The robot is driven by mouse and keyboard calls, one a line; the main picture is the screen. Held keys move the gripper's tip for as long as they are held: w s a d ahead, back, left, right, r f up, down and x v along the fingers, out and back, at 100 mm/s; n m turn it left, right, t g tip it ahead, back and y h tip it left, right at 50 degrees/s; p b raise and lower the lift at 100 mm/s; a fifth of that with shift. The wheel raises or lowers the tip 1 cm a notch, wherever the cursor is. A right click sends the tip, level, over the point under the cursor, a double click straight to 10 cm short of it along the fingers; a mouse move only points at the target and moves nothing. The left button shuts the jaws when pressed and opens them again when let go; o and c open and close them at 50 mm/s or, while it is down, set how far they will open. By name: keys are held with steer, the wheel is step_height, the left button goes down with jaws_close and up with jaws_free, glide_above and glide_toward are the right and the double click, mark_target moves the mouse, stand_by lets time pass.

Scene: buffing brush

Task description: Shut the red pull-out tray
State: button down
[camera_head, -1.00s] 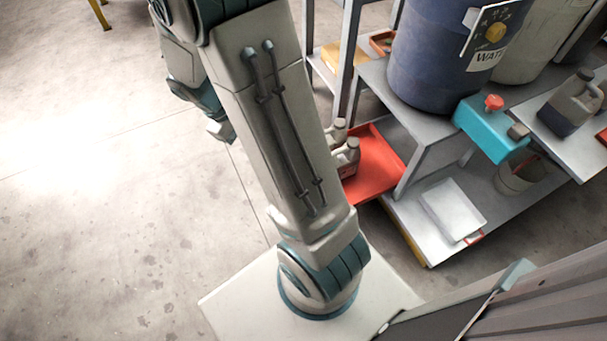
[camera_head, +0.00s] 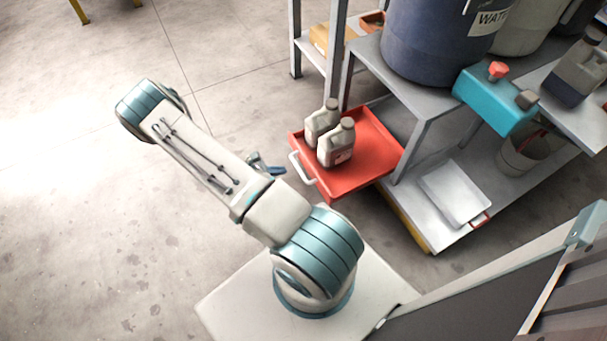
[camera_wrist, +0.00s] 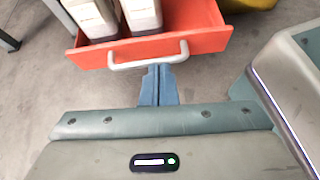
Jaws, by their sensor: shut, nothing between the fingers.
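The red pull-out tray (camera_head: 362,160) sticks out from under the grey workbench, with a pale handle (camera_head: 302,169) on its front. Two grey-beige jugs (camera_head: 337,142) stand upright in it. In the wrist view the tray's front (camera_wrist: 205,42) crosses the top, with the handle (camera_wrist: 148,60) spanning its middle. My gripper (camera_wrist: 158,72) is shut and empty, its blue fingers pointing at the handle's bar from just in front. I cannot tell whether the tips touch the bar. In the head view my gripper (camera_head: 270,170) is partly hidden by my arm, just left of the tray front.
A blue water barrel (camera_head: 430,40) and a teal box with a red knob (camera_head: 495,100) stand on the workbench (camera_head: 385,85). A white tray (camera_head: 455,192) lies on the low shelf. Open floor lies to the left.

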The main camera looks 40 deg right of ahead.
mark_target(311, 170)
steer(key=shift+n, duration=0.3)
steer(key=b+x, duration=0.1)
steer(key=x, duration=0.3)
steer(key=b+x, duration=0.1)
steer(key=x, duration=0.2)
steer(key=f+b+x, duration=0.1)
steer(key=x, duration=0.3)
steer(key=shift+a+f+b, duration=0.1)
steer(key=shift+f+b, duration=0.1)
steer(key=shift+b, duration=0.1)
steer(key=shift+s, duration=0.1)
